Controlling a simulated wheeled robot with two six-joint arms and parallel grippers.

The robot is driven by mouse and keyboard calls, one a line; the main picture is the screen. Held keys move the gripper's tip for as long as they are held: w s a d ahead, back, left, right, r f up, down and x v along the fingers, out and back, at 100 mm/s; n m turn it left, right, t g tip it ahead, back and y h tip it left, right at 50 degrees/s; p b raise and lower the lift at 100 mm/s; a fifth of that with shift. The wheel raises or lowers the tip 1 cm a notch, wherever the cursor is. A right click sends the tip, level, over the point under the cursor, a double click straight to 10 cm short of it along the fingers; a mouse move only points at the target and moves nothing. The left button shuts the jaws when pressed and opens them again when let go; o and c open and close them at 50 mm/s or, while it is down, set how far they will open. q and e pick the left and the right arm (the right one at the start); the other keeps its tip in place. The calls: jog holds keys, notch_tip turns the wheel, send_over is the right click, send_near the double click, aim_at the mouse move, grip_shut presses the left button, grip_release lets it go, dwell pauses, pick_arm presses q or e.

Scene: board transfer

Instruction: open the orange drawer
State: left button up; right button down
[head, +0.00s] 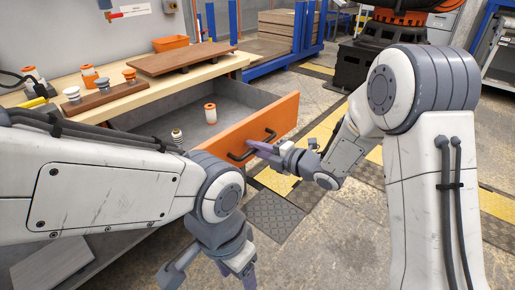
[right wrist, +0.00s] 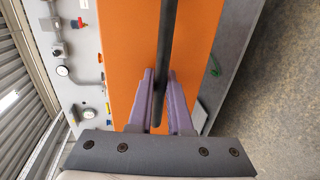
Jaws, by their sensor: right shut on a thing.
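The orange drawer (head: 283,118) stands pulled out from under the wooden workbench, its grey inside (head: 240,98) in view. A dark bar handle (head: 238,156) is fixed across its front. My right gripper (head: 262,147) is shut on this handle near its right part. In the right wrist view, the purple fingers (right wrist: 160,100) sit either side of the dark handle bar (right wrist: 166,45), with the orange front behind. My left gripper (head: 212,274) hangs low in front of the bench, apart from the drawer. Its fingers are spread and nothing shows between them; the tips are partly cut off.
A white-and-orange part (head: 210,114) and a smaller fitting (head: 177,138) stand inside the drawer. On the workbench are a brown board (head: 185,58), an orange bin (head: 170,43) and several fittings on a wooden strip (head: 108,97). Floor right of the drawer is open.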

jog(key=c, duration=1.1)
grip_release()
jog(key=shift+a, duration=0.1)
jog(key=p+v, duration=0.1)
jog(key=v, duration=0.9)
jog(key=shift+s+d, duration=0.2)
jog(key=shift+d, duration=0.05)
